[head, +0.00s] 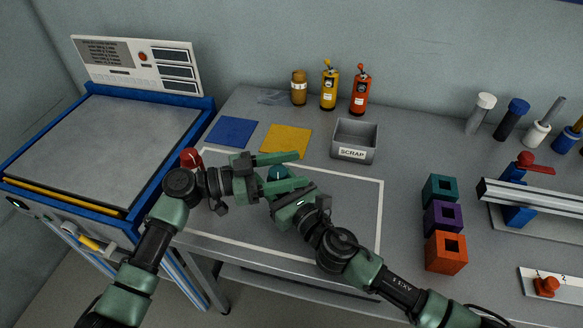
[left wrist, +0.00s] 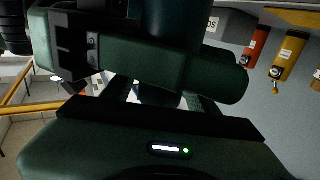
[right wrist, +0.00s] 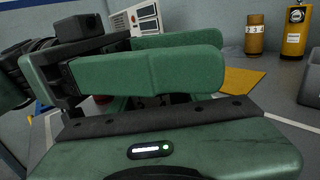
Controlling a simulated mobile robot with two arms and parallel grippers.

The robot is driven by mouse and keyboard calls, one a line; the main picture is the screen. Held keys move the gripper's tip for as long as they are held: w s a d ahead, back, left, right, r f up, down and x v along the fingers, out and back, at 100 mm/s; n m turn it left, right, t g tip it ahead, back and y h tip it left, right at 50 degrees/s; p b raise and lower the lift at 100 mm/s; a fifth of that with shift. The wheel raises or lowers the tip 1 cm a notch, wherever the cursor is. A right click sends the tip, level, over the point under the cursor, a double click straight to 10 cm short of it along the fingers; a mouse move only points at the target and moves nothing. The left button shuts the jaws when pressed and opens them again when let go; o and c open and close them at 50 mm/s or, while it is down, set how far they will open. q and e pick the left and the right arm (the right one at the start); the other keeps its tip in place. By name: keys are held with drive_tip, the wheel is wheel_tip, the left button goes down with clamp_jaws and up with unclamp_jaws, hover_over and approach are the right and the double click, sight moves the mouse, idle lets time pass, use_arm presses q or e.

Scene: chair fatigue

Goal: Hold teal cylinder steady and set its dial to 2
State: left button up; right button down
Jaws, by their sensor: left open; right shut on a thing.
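The teal cylinder (head: 277,172) stands near the front middle of the bench, and only its dark teal top shows between the green fingers in the head view. Part of its dark side shows in the left wrist view (left wrist: 163,18). My left gripper (head: 290,169) is open, with its fingers either side of the cylinder's top. My right gripper (head: 273,191) is shut on the cylinder, crowded close against the left gripper. The dial's numbers and setting are hidden.
A red-topped thing (head: 190,158) stands left of the grippers. Blue (head: 232,131) and yellow (head: 286,140) mats and a SCRAP bin (head: 355,141) lie behind. Brown (head: 299,88), yellow (head: 329,88) and orange (head: 360,92) containers stand at the wall.

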use_arm(q)
drive_tip(key=shift+d, duration=0.1)
clamp_jaws()
drive_tip(key=shift+s+m+g, duration=0.15)
drive_tip(key=shift+m+g, duration=0.55)
drive_tip(key=shift+g, duration=0.6)
unclamp_jaws()
drive_tip(key=a, duration=0.7)
drive_tip(key=shift+s+a, duration=0.15)
drive_tip(key=shift+a, duration=0.1)
